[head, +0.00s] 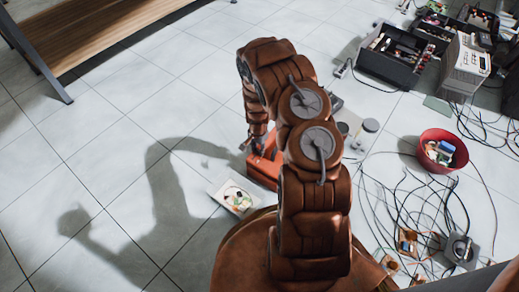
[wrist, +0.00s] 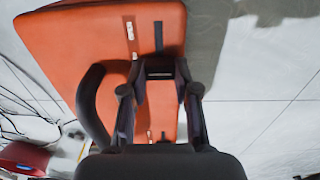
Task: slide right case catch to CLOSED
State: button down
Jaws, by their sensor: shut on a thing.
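The orange case (wrist: 60,40) fills much of the wrist view, and part of it shows beside my arm in the head view (head: 262,170). My arm hides much of the case in the head view.
A small tray with parts (head: 234,197) lies left of the case. A red bowl (head: 440,150), loose cables and dark crates (head: 393,57) lie to the right. A wooden bench (head: 95,30) stands at upper left. The tiled floor on the left is clear.

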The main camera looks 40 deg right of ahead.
aim_at(258, 149)
jog(key=c, duration=0.8)
grip_release()
jog(key=shift+d, duration=0.1)
jog(key=shift+c, duration=0.2)
notch_tip(258, 149, up, 12)
dwell(0.3)
